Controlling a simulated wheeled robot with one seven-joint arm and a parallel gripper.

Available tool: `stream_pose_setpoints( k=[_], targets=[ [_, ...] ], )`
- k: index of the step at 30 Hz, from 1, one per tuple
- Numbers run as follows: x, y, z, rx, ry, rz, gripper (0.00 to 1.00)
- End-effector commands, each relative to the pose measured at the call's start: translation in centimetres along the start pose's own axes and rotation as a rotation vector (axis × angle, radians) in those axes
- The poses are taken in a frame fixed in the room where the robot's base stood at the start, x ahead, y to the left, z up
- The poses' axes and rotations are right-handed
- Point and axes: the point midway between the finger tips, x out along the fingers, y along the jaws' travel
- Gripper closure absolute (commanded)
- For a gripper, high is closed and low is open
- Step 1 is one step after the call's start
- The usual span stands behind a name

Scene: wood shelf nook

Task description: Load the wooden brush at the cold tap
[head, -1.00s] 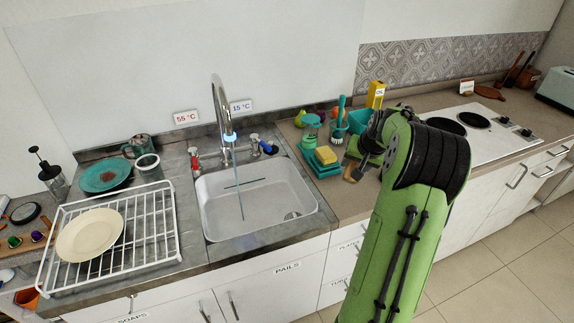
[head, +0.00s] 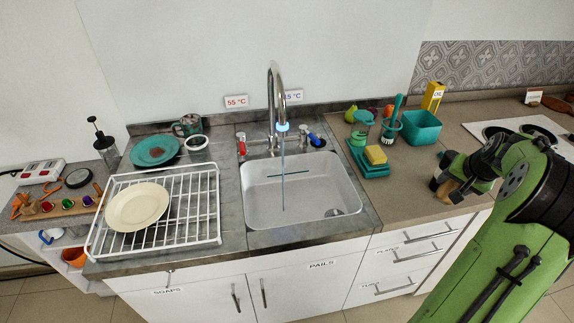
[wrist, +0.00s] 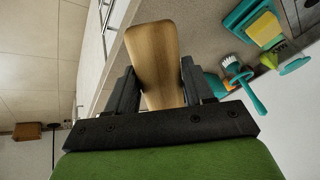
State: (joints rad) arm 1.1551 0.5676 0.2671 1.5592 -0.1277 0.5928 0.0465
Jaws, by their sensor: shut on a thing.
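My gripper (wrist: 150,90) is shut on the wooden brush (wrist: 152,50), whose flat pale-brown wood shows between the jaws in the wrist view. Bristles cannot be made out. In the head view my gripper (head: 450,188) and the wood are small, over the counter's front right of the sink. The chrome tap (head: 272,85) runs a thin stream into the white sink (head: 300,190), with a blue glow at its spout. A blue handle (head: 316,140) is on its right by a partly hidden 15 °C sign (head: 294,96); a red handle (head: 242,147) is on its left by a 55 °C sign (head: 236,101).
A white dish rack (head: 200,240) with a plate is left of the sink.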

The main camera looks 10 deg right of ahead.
Motion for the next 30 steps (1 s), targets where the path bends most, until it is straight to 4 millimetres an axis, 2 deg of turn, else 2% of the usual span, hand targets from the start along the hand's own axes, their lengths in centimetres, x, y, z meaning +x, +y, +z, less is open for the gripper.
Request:
stream_pose_setpoints(
  k=[18,30],
  targets=[
    [-2.0,5.3,1.1,0.001,0.001,0.001,0.72],
    [-2.1,5.7,1.3,0.0,0.001,0.0,0.72]
  ],
)
